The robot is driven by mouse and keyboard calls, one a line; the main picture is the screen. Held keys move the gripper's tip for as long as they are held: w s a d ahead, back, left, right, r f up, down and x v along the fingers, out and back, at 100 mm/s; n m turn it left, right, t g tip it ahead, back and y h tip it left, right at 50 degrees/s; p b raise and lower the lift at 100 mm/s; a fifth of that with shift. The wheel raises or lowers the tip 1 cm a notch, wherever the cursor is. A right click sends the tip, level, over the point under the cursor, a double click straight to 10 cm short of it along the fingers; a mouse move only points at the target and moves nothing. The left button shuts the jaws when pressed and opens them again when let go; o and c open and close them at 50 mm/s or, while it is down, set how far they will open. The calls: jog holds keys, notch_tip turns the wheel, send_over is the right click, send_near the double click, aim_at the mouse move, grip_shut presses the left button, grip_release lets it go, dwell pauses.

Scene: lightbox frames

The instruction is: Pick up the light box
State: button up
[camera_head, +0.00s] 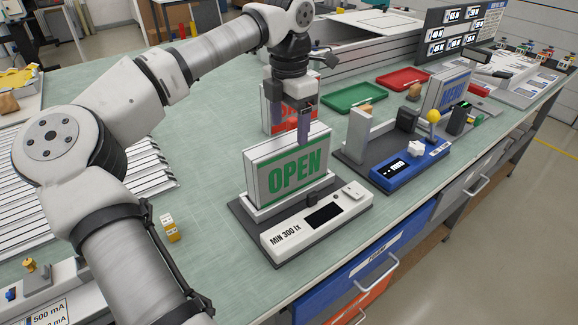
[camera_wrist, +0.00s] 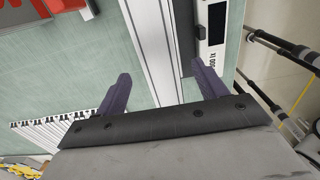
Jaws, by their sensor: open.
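The light box (camera_head: 292,175) is a white-framed panel reading OPEN in green. It stands upright on a dark base behind a white light-meter unit (camera_head: 318,220) marked MIN 300 lx. My gripper (camera_head: 298,136) points down just above the panel's top edge, with dark purple fingers. In the wrist view my gripper (camera_wrist: 159,76) is open, with the white edge of the light box (camera_wrist: 153,45) between its fingers. No clear grip on the panel shows. The lower parts of the fingers are hard to make out in the head view.
A red sign (camera_head: 273,108) stands behind the light box. To the right is a blue unit (camera_head: 411,163) with a yellow ball and a blue-lettered sign (camera_head: 447,92). Green (camera_head: 354,96) and red (camera_head: 403,79) trays lie farther back. The bench's front edge is close to the meter.

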aim_at(289, 139)
jog(key=shift+f+p, duration=0.85)
jog(key=shift+f, duration=1.85)
grip_shut()
